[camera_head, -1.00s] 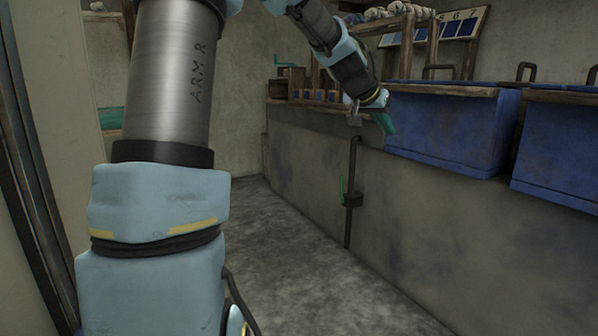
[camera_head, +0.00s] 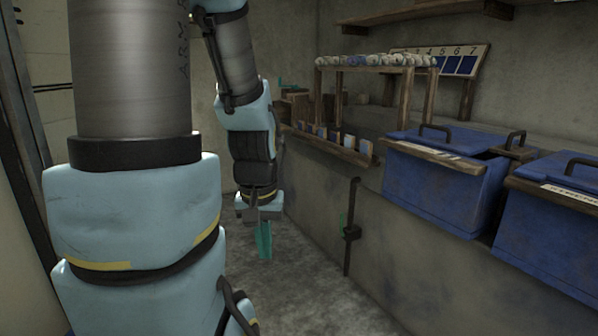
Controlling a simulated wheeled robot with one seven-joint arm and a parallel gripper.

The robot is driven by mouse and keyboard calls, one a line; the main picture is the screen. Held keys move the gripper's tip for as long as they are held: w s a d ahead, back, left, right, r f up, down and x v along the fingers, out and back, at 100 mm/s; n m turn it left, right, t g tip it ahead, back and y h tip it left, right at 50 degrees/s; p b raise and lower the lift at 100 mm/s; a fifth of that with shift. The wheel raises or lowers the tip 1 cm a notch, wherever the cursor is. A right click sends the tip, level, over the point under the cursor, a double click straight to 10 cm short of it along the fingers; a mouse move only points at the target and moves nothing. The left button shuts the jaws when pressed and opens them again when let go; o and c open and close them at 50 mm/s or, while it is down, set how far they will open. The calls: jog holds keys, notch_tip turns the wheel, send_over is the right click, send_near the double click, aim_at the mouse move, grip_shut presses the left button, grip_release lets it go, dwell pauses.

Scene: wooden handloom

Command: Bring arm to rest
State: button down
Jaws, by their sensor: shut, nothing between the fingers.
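My gripper (camera_head: 264,240) hangs at the end of my arm, pointing down over the open floor, left of the concrete bench. Its teal fingers are together with nothing between them. It is apart from the bench and the blue bins. My arm's large near links fill the left of the view and hide part of the wall and floor behind them.
Two blue lidded bins (camera_head: 436,190) stand along the concrete bench (camera_head: 318,205) at right. A wooden rack (camera_head: 404,95) with pale round bundles and a numbered board (camera_head: 455,62) stand behind. A dark upright pipe (camera_head: 351,250) runs down the bench front. The grey floor (camera_head: 315,290) is clear.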

notch_tip(320, 180, up, 31)
jog(key=p, duration=2.9)
